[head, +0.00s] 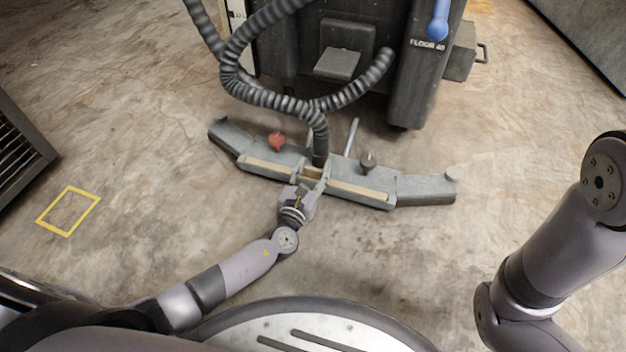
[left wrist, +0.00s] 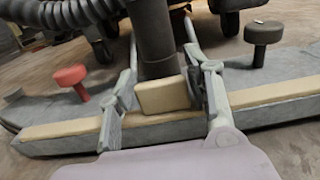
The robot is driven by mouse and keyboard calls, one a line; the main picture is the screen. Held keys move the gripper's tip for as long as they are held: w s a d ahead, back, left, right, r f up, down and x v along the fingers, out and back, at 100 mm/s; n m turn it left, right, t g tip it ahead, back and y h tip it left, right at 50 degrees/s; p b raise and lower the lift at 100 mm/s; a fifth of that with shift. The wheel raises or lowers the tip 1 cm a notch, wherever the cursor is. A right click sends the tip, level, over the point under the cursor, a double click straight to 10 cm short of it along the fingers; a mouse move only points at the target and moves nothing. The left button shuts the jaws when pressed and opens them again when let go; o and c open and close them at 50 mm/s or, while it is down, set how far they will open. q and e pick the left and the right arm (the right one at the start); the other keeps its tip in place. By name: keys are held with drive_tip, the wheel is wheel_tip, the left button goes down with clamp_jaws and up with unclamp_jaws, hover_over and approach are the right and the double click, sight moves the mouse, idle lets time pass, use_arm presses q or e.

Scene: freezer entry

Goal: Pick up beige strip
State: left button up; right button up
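The beige strip (head: 268,168) runs along the front of a grey squeegee bar (head: 425,188) on the floor. Its right part (head: 360,191) shows beyond my gripper. In the left wrist view the strip (left wrist: 62,129) passes behind my fingers, and a raised beige block (left wrist: 162,95) stands at its middle. My left gripper (head: 313,172) is at the bar's middle. Its fingers (left wrist: 163,85) are spread apart either side of the block, the right one close to it and the left one with a gap. Contact on the right is unclear. My right gripper is out of view.
A dark cleaning machine (head: 405,85) stands behind the bar, with ribbed hoses (head: 270,98) running down to it. A red knob (head: 277,141) and a dark knob (head: 368,160) stick up from the bar. The floor is clear around a yellow square (head: 68,211) at left.

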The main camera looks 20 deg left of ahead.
use_arm(q)
clamp_jaws()
idle(0.3)
drive_tip(key=shift+r, duration=0.1)
